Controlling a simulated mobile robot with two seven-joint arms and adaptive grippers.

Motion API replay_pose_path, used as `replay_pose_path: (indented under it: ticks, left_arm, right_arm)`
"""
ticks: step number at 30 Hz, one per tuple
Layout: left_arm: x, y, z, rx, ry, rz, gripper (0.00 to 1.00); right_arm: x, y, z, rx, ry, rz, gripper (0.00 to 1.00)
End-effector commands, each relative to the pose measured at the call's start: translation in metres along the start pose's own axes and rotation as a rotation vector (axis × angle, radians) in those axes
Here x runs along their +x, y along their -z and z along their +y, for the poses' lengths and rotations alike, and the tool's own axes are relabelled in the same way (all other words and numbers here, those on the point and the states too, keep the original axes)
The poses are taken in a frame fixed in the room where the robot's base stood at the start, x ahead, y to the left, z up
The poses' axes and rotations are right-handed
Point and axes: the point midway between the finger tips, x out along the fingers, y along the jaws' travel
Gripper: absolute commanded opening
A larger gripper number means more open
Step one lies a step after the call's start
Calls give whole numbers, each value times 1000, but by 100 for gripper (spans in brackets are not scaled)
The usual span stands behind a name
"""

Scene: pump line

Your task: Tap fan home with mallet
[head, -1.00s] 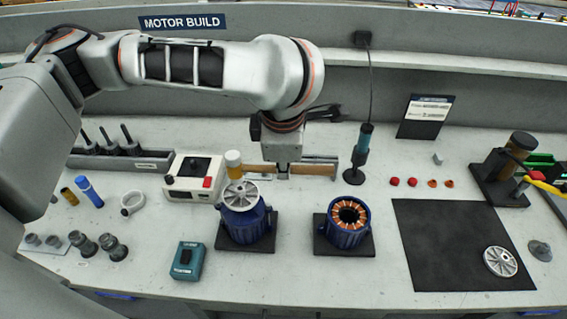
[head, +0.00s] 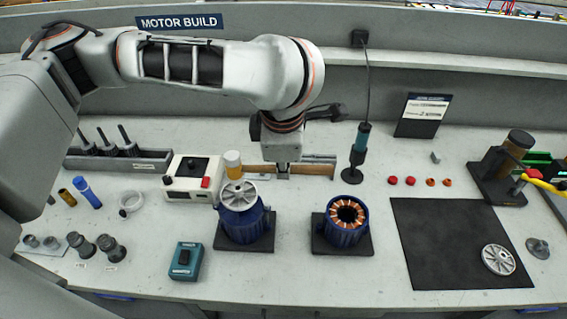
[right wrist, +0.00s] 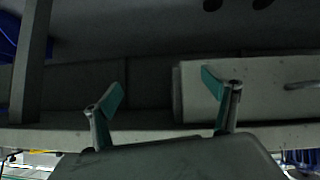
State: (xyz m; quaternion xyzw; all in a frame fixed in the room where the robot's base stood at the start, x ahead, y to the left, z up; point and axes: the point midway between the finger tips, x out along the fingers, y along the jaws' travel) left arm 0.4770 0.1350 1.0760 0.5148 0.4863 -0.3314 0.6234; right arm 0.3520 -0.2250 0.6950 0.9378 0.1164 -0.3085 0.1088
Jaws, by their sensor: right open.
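A light grey spoked fan (head: 239,194) sits on top of the blue motor housing (head: 241,223) on a dark pad at the centre-left. Just behind it is a yellow-and-white cylinder (head: 233,163), which looks like the mallet's head. A wooden bar (head: 316,171), seemingly its handle, runs right from there. My left gripper (head: 283,173) points down at this bar; its small fingertips overlap it, and whether they grip it is unclear. My right gripper (right wrist: 165,95) is open and empty in the right wrist view, away from the fan; it is not in the head view.
A second blue motor (head: 346,222) with copper windings stands to the right. A second fan (head: 498,260) lies on the black mat (head: 430,235). A teal box (head: 186,261) is in front left, a white control box (head: 193,178) behind it. A teal tool (head: 360,148) stands upright behind.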

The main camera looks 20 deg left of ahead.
Motion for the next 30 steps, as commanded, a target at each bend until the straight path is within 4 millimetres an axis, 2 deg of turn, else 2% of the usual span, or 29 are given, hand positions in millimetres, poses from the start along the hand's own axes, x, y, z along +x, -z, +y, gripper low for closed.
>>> replay_pose_path:
  ticks: [3,9,17,24,30]
  left_arm:
    - [3,0,-1,1,0,0,0]
    - [27,0,-9,1,1,0,0]
    - [22,0,-7,0,-2,-1,0]
    - [5,1,0,0,-2,0,0]
    - [3,2,0,1,-1,0,0]
  right_arm:
    - [0,0,-1,4,0,0,86]
    - [0,1,-3,10,0,1,86]
    - [0,1,-4,13,0,1,86]
    - [0,1,-3,12,0,0,86]
    - [0,0,-1,4,0,-1,86]
